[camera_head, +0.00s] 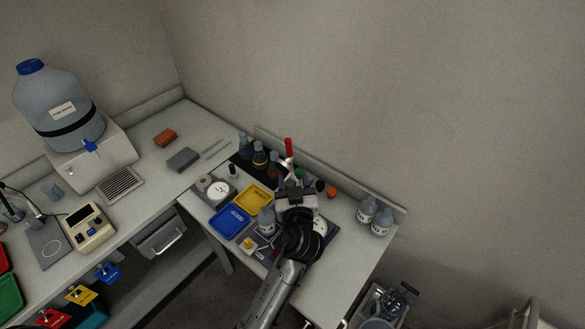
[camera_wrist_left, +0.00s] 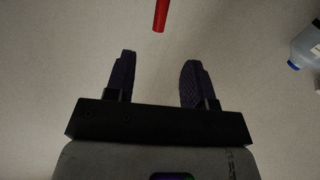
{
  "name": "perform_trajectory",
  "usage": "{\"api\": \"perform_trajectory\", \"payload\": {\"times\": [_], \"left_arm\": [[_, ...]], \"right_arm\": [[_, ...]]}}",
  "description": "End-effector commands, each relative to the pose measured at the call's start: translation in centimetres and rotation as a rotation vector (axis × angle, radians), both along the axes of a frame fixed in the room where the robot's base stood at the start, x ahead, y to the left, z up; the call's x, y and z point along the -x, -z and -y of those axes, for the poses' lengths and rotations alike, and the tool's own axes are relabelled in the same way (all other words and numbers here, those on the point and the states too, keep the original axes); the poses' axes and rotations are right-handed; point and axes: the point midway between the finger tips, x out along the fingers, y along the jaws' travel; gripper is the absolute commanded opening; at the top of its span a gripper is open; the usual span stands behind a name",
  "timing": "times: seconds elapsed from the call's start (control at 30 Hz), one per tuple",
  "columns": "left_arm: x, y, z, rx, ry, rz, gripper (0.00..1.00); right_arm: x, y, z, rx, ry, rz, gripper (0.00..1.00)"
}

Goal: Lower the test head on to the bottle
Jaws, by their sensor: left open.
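A red handle (camera_head: 289,147) stands up from a device on the right-hand bench; it is probably the lever of the test head. It also shows as a red rod (camera_wrist_left: 160,14) at the top of the left wrist view. My left gripper (camera_head: 293,187) is just on the near side of the handle. In the left wrist view the gripper (camera_wrist_left: 158,72) has its two dark fingers apart and empty, with the rod beyond them. A labelled bottle (camera_head: 266,221) stands left of my wrist. My arm hides much of the device, so I cannot tell the test head's height over a bottle.
A blue tray (camera_head: 229,219) and a yellow tray (camera_head: 253,197) lie left of my gripper. Several dark bottles (camera_head: 259,157) stand behind. Two bottles (camera_head: 381,221) stand at the bench's right end. A large blue-capped jug (camera_head: 62,105) is on the left bench.

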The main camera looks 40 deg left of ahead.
Motion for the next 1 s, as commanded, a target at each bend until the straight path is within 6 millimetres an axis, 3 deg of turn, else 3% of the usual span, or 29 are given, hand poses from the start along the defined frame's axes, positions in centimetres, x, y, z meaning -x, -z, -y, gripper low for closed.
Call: {"api": "perform_trajectory", "payload": {"times": [0.6, 1.0], "left_arm": [[-7.1, -0.2, -6.9, -0.001, -0.003, -0.002, 0.49], [-9.4, 0.0, -9.1, 0.002, -0.002, -0.001, 0.49]], "right_arm": [[0.1, -2.0, -0.2, -0.009, 0.006, -0.003, 0.43], [0.1, -2.4, -0.1, -0.004, 0.003, -0.004, 0.43]]}}
